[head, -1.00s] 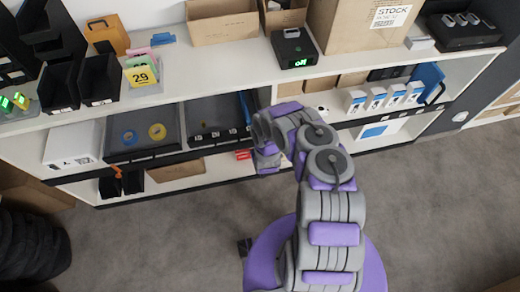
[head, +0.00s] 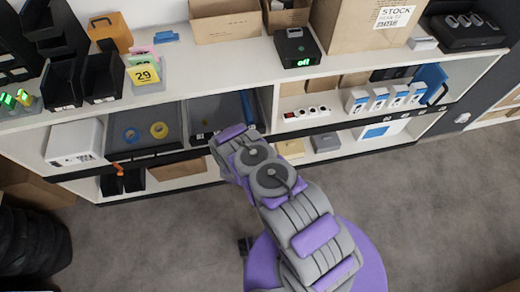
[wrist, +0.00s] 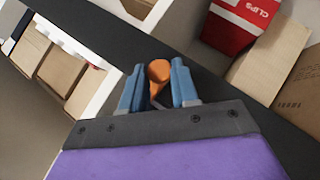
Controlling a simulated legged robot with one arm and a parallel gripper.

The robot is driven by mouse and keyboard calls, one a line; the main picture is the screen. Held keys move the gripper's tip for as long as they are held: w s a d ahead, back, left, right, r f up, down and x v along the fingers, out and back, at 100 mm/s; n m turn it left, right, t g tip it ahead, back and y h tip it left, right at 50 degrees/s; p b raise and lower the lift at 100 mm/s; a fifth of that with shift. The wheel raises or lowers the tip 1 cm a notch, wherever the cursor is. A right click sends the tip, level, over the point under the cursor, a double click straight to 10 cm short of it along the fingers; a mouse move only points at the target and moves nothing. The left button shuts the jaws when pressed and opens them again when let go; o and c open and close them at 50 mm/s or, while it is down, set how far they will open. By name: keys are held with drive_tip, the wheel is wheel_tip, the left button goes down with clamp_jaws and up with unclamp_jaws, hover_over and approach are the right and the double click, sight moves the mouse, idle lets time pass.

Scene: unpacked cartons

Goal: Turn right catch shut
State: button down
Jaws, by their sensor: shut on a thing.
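My gripper (wrist: 158,90) is in the middle of the wrist view, its two blue-grey fingers closed on either side of an orange catch (wrist: 158,72). The catch's rounded end sits between the fingertips, in front of the dark shelf rail (wrist: 120,45). In the head view my forearm and wrist hide this catch and the fingertips. Another orange catch (head: 118,168) shows on the dark rail further left. Two dark trays lie on the shelf above the rail, the left tray (head: 122,150) holding blue and yellow tape rolls, the right tray (head: 200,110) partly behind my wrist.
A red clips box (wrist: 230,28) and cardboard boxes (wrist: 75,75) are close around the gripper. A power strip (head: 306,112) and small white-and-blue boxes (head: 380,97) stand on the shelf to the right. The grey floor (head: 430,200) is open.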

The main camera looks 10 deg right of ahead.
drive_tip(key=shift+a+f+n+h, duration=0.1)
drive_tip(key=shift+a+n+h, duration=0.2)
drive_tip(key=shift+h, duration=0.1)
idle(0.4)
drive_tip(key=c, duration=0.9)
unclamp_jaws()
drive_tip(key=shift+o, duration=0.2)
drive_tip(key=p+v, duration=0.4)
drive_tip(key=v, duration=1.3)
drive_tip(key=shift+s+a+f, duration=0.25)
